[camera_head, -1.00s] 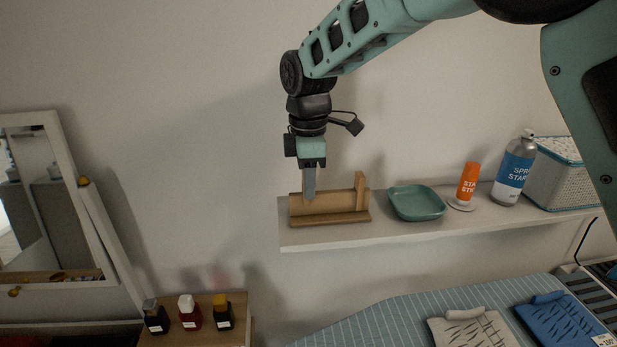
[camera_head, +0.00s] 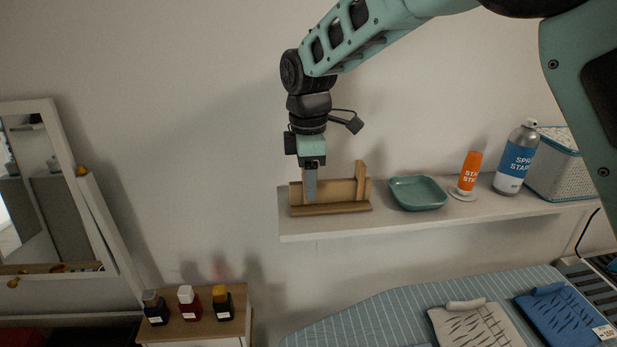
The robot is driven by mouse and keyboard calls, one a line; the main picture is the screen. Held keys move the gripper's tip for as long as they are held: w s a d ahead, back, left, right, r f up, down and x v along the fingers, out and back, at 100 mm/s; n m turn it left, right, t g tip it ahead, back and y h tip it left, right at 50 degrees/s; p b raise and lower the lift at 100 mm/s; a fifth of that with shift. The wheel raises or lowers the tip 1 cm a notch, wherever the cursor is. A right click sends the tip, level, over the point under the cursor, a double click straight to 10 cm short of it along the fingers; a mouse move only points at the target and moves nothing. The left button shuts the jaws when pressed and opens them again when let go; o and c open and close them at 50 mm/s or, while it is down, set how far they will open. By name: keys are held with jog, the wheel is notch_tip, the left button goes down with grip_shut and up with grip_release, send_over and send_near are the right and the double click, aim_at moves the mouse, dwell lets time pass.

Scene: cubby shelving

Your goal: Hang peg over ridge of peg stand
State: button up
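The wooden peg stand (camera_head: 330,209) is on the white wall shelf, near its left end. It has an upright post (camera_head: 361,180) at its right side and a low board along its length. My gripper (camera_head: 311,196) points straight down at the left part of the stand, and its grey finger overlaps the stand in the picture. A narrow strip of light wood shows just left of the finger. I cannot tell whether it is the peg or part of the stand. The gap between the fingers is hidden from this side, so I cannot tell whether they hold anything.
Right of the stand on the shelf (camera_head: 300,228) are a green tray (camera_head: 418,194), an orange can (camera_head: 469,173), a spray can (camera_head: 516,158) and a white basket (camera_head: 560,170). Below are small bottles (camera_head: 188,303) on a cabinet and a striped ironing board (camera_head: 390,318).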

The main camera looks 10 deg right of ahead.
notch_tip(320, 180, up, 17)
jog(key=b, duration=0.4)
jog(key=s+f+m+y+b, duration=0.1)
jog(key=s+f+m+b, duration=0.45)
jog(key=s+f, duration=1.25)
jog(key=s+d+f+m+b, duration=0.2)
jog(key=s+d+f+m, duration=0.2)
jog(key=s+d+f, duration=0.3)
jog(key=s+f, duration=0.5)
jog(key=s, duration=0.1)
jog(key=shift+s+d+m+b, duration=0.25)
jog(key=shift+s+m+b, duration=0.05)
jog(key=shift+s+m, duration=0.05)
